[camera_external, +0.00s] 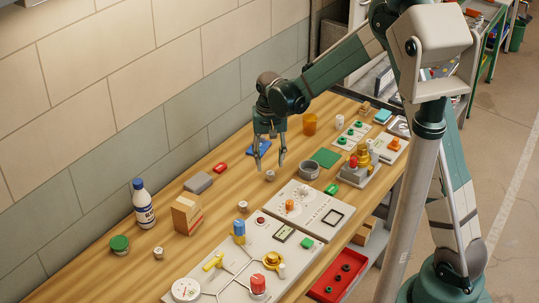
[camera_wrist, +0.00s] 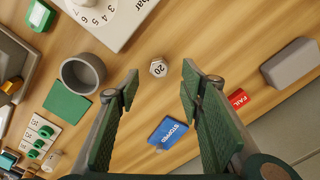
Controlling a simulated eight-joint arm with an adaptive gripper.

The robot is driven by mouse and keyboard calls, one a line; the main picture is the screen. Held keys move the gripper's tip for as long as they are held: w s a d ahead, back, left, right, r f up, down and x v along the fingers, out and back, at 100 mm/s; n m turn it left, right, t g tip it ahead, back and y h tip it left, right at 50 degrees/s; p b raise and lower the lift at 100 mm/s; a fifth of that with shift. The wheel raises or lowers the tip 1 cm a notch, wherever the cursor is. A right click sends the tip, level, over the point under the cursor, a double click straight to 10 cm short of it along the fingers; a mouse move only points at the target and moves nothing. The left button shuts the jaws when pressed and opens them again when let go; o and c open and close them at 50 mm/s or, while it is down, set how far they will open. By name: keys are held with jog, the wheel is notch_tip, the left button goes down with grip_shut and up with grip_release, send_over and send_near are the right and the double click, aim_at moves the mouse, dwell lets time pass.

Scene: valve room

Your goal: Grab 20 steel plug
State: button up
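The steel plug marked 20 (camera_wrist: 159,67) is a small light-grey piece on the wooden bench, its number facing up. In the wrist view it lies just beyond my fingertips, roughly centred between them. In the external view a small grey plug (camera_external: 270,175) sits just below my gripper (camera_external: 270,157); its number is too small to read there. My gripper (camera_wrist: 160,82) is open and empty, pointing down above the bench, with its two green-padded fingers apart.
A grey ring-shaped cup (camera_external: 309,170) and a numbered white panel (camera_external: 318,213) stand nearby. A blue "STOPPER" box (camera_wrist: 167,133), a red "FAIL" block (camera_wrist: 241,97) and a grey block (camera_wrist: 295,63) lie around. Bare wood surrounds the plug.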

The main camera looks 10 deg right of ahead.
aim_at(270, 173)
jog(key=shift+f, duration=0.5)
jog(key=shift+f, duration=0.15)
jog(key=shift+d+f, duration=0.1)
jog(key=shift+f, duration=2.35)
jog(key=c, duration=1)
